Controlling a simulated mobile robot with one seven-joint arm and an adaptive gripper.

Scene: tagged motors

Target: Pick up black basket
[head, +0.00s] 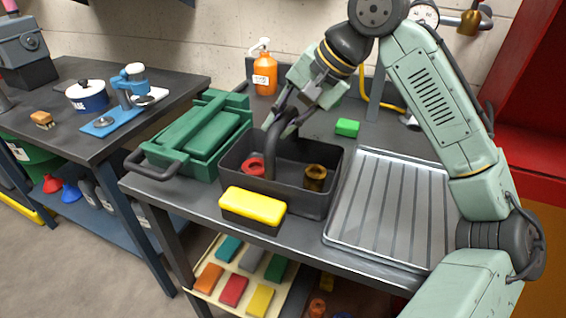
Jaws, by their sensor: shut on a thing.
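The black basket (308,204) stands on the dark workbench in the middle of the head view. It is an open bin with an upright black handle (270,155). A red ring-like part (253,167) and a brown cylindrical part (315,177) are inside it. My gripper (280,122) is above the basket, shut on the top of its handle. The fingers partly cover the handle there. I cannot tell whether the basket's bottom is touching the bench.
A green toolbox (197,140) stands close on the left and a ribbed metal tray (392,212) on the right. A yellow-topped block (252,204) is at the basket's front. An orange bottle (265,75) and a green block (347,127) are behind.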

